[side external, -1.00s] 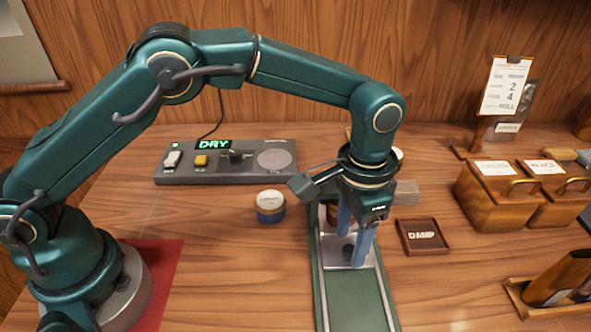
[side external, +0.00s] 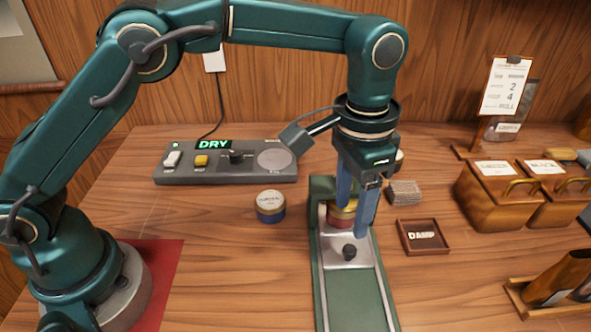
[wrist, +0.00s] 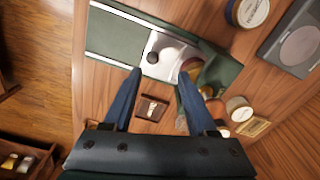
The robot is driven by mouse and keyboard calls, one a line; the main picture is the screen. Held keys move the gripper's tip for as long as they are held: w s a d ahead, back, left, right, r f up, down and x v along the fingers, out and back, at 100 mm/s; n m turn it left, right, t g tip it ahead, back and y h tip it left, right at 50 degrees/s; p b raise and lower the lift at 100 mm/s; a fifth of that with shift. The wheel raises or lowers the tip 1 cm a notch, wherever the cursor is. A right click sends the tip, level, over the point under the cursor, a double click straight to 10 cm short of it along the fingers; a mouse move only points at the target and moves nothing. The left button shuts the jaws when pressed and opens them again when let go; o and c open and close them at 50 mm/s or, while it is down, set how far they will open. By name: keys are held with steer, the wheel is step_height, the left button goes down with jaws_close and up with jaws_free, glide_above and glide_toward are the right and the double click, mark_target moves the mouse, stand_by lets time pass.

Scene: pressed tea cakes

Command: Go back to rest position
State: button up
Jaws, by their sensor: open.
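My gripper (side external: 355,218) is open and empty, with its two blue fingers pointing down above the green press track. In the wrist view the fingers (wrist: 157,88) stand apart with nothing between them that they hold. The green track (side external: 356,300) carries a silver sliding plate (side external: 347,256) with a dark knob (side external: 349,251). A tin with a red and yellow side (side external: 338,222) sits behind the fingers at the back of the track, partly hidden by them.
A blue tin (side external: 270,206) stands left of the track. A control box (side external: 225,172) reading DRY is behind it. Wooden boxes (side external: 497,197) and a card stand (side external: 505,90) are further right.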

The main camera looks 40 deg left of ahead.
steer(key=s+a+r+n+t, duration=0.3)
steer(key=s+a+r, duration=0.2)
steer(key=a+r, duration=0.5)
steer(key=s+a+f+n+t, duration=0.2)
steer(key=s+a+f, duration=0.1)
steer(key=s+a, duration=0.4)
steer(key=s, duration=0.3)
steer(key=shift+a+f+n, duration=0.15)
steer(key=shift+f+n, duration=0.25)
